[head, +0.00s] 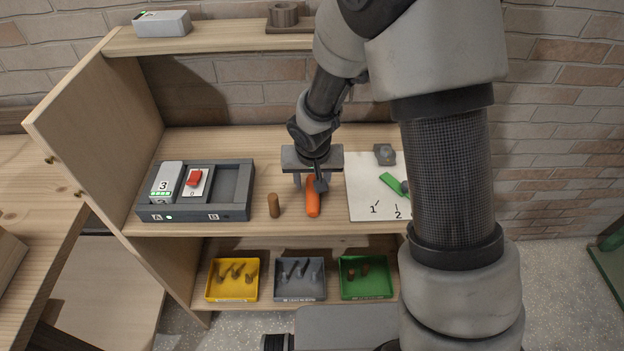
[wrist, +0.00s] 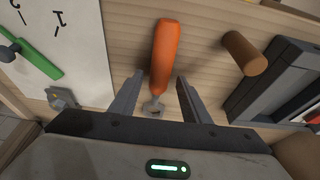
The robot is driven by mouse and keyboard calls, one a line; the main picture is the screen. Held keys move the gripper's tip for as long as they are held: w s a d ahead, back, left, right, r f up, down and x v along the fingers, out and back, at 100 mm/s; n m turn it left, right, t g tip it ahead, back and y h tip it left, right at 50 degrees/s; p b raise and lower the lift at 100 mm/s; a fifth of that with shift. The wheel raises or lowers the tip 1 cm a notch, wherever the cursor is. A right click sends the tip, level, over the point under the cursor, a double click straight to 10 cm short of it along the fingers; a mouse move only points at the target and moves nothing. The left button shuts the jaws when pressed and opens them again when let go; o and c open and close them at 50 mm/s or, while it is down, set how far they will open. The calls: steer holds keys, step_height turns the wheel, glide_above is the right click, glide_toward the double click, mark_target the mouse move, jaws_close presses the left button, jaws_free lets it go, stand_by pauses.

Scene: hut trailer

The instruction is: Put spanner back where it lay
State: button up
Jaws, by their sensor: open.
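The spanner (head: 313,203) has an orange handle and a small grey head. It lies on the wooden worktop, its handle pointing to the front edge. In the wrist view the orange spanner (wrist: 163,58) runs up from between the fingers, with its grey head close to my gripper's body. My gripper (head: 311,187) is open above the spanner. In the wrist view my gripper (wrist: 160,77) has one finger on each side of it, with gaps showing. Whether the fingertips touch the worktop cannot be told.
A brown wooden peg (head: 274,206) stands just left of the spanner. A dark dock (head: 232,211) with modules is further left. A white numbered sheet (head: 362,196) with a green tool (head: 392,184) and a grey block (head: 384,154) lies right. Yellow, grey and green trays sit below.

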steer(key=s+d+r+p, duration=0.1)
steer(key=s+d+r, duration=0.2)
steer(key=r, duration=0.5)
steer(key=s+d+r+t, duration=0.1)
steer(key=s+d+r, duration=0.25)
steer(key=r, duration=0.45)
steer(key=s+d+r+p, duration=0.15)
steer(key=s+r, duration=0.25)
steer(key=r, duration=0.4)
steer(key=s+d+r, duration=0.2)
steer(key=s, duration=0.3)
steer(key=s+d+r, duration=0.2)
steer(key=s+r, duration=0.1)
steer(key=s, duration=0.3)
steer(key=shift+s+d+t+b, duration=0.15)
steer(key=shift+d+t+b, duration=0.15)
steer(key=shift+t+b, duration=0.1)
steer(key=shift+r, duration=0.1)
